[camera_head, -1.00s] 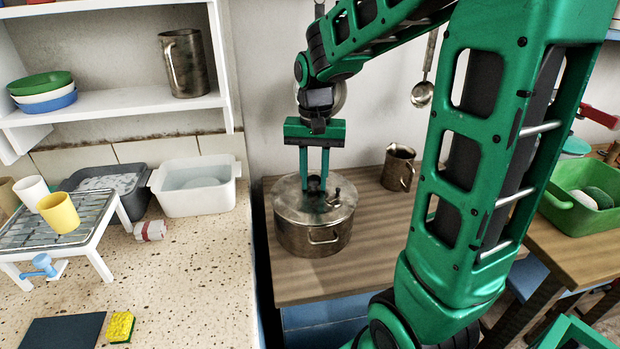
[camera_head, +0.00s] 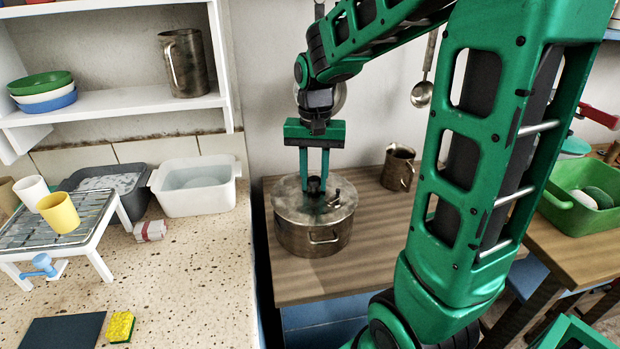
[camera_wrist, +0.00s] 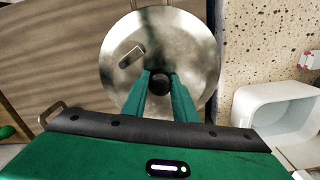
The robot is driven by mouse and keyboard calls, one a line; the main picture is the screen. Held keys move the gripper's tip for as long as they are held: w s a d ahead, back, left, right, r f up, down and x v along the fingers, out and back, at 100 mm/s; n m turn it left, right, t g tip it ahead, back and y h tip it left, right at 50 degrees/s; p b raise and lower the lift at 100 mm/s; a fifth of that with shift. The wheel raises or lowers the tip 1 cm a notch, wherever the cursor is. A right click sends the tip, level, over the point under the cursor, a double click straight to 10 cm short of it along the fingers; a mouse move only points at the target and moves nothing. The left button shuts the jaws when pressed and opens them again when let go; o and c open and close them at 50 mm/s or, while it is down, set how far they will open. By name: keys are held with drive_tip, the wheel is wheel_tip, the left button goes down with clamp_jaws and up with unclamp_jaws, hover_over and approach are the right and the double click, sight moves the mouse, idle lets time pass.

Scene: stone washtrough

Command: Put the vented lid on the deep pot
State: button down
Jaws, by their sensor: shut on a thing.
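The deep pot (camera_head: 292,238) is a grey metal pot with a side handle, standing on the wooden table. The pot's rim beneath the lid is hidden, so I cannot tell exactly how the lid seats.
A metal mug (camera_head: 398,168) stands right of the pot on the wooden table (camera_head: 345,270). A ladle (camera_head: 422,93) hangs on the wall behind. Left is a speckled counter (camera_head: 195,270) with a white basin (camera_head: 170,205). A green tub (camera_head: 560,202) stands far right.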

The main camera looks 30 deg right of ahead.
drive_tip(key=c, duration=0.9)
unclamp_jaws()
drive_tip(key=shift+r, duration=0.1)
drive_tip(key=shift+r, duration=3.45)
drive_tip(key=shift+n, duration=0.7)
drive_tip(key=s+d+f, duration=0.1)
drive_tip(key=s+f, duration=0.1)
drive_tip(key=s, duration=0.5)
drive_tip(key=s+d+f, duration=0.2)
drive_tip(key=s, duration=0.5)
drive_tip(key=s+d+f, duration=0.1)
drive_tip(key=s+f, duration=0.2)
drive_tip(key=s, duration=0.4)
drive_tip(key=shift+s+d, duration=0.15)
drive_tip(key=shift+s, duration=0.2)
